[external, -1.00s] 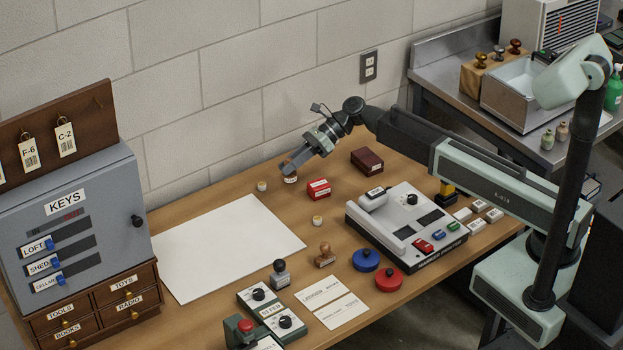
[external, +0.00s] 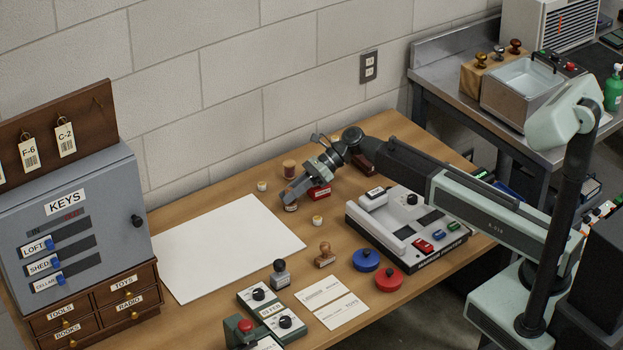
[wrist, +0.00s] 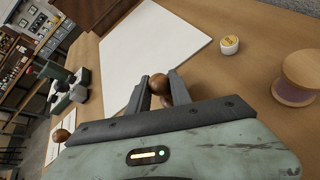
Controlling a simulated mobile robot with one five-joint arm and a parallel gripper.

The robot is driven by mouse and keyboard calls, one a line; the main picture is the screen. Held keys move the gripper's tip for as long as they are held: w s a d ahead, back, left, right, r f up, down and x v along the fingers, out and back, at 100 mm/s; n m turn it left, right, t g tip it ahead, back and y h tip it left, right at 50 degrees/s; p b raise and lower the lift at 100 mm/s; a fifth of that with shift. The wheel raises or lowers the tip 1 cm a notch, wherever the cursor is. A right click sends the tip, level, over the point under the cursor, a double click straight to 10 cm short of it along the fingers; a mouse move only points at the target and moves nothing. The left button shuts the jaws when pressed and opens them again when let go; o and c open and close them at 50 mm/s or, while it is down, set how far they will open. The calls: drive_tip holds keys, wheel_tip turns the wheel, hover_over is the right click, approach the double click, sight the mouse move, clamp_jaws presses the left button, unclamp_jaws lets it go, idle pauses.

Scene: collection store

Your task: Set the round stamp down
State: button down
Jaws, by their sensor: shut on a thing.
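My gripper (external: 287,200) is low over the table, near the right edge of the white sheet. It is shut on the round stamp (external: 291,207), whose lower part shows just under the fingertips in the external view. In the wrist view the stamp's round wooden knob (wrist: 180,88) sits between the two dark fingers (wrist: 158,88). The fingers hide most of the stamp. I cannot tell whether its base touches the table.
The white sheet (external: 225,245) lies left of my gripper. A wooden spool (external: 289,170), a red box (external: 319,192) and a small yellow-topped pot (external: 318,221) stand close by. A wooden-handled stamp (external: 325,257) and a grey console (external: 405,225) are farther right.

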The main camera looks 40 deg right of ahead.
drive_tip(key=c, duration=1.6)
unclamp_jaws()
drive_tip(key=shift+f, duration=0.1)
drive_tip(key=o, duration=0.4)
drive_tip(key=shift+o, duration=0.2)
drive_tip(key=shift+r, duration=0.2)
drive_tip(key=p+v, duration=0.5)
drive_tip(key=v, duration=0.6)
drive_tip(key=shift+d+r+p, duration=0.15)
drive_tip(key=shift+r+p, duration=0.1)
drive_tip(key=shift+p, duration=0.1)
drive_tip(key=shift+d, duration=0.3)
drive_tip(key=shift+a, duration=0.1)
